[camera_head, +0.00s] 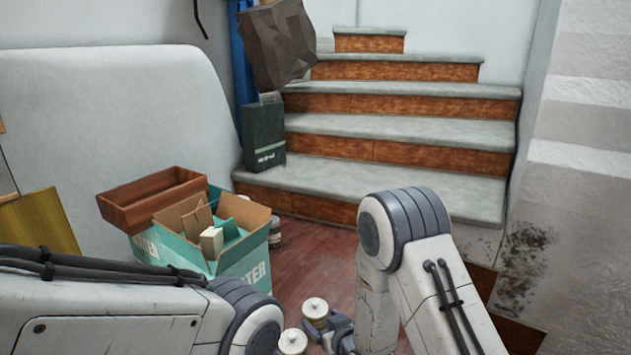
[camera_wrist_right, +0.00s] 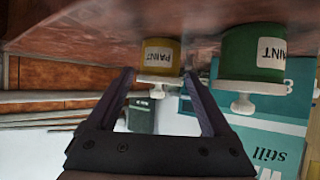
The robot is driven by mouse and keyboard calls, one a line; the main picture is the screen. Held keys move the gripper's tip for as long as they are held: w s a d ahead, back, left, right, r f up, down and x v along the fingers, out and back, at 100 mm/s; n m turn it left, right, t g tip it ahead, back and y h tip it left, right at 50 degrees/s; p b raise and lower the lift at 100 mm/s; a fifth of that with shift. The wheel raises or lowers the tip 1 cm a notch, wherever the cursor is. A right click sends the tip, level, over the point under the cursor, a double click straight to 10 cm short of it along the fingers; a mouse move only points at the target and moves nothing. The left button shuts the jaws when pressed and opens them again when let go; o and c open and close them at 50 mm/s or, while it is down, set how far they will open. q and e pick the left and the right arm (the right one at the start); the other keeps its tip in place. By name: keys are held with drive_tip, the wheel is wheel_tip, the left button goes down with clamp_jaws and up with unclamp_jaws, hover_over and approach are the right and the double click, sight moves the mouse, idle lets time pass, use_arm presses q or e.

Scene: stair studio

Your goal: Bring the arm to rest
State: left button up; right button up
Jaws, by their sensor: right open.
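My right arm bends down on the right of the head view, and its gripper (camera_head: 332,333) is low at the bottom centre, partly cut off. In the right wrist view, which looks upside down, this gripper (camera_wrist_right: 158,74) has its two fingers apart with nothing held. A yellow paint can (camera_wrist_right: 161,55) shows beyond and between the fingertips. A green paint can (camera_wrist_right: 252,52) stands beside it. Two pale knobbed lids show next to the gripper in the head view, a farther one (camera_head: 316,308) and a nearer one (camera_head: 293,341). My left arm enters from the left; its gripper is out of view.
A teal carton (camera_head: 245,264) with open flaps stands left of centre, with a brown wooden tray (camera_head: 150,200) tilted on it. Stairs (camera_head: 400,137) rise behind, with a dark green box (camera_head: 264,136) at their left. Some reddish floor (camera_head: 317,255) is clear before the stairs.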

sight(317, 306)
drive_tip(key=x, duration=0.5)
drive_tip(key=shift+w, duration=0.1)
drive_tip(key=shift+r, duration=1.75)
drive_tip(key=shift+f, duration=0.1)
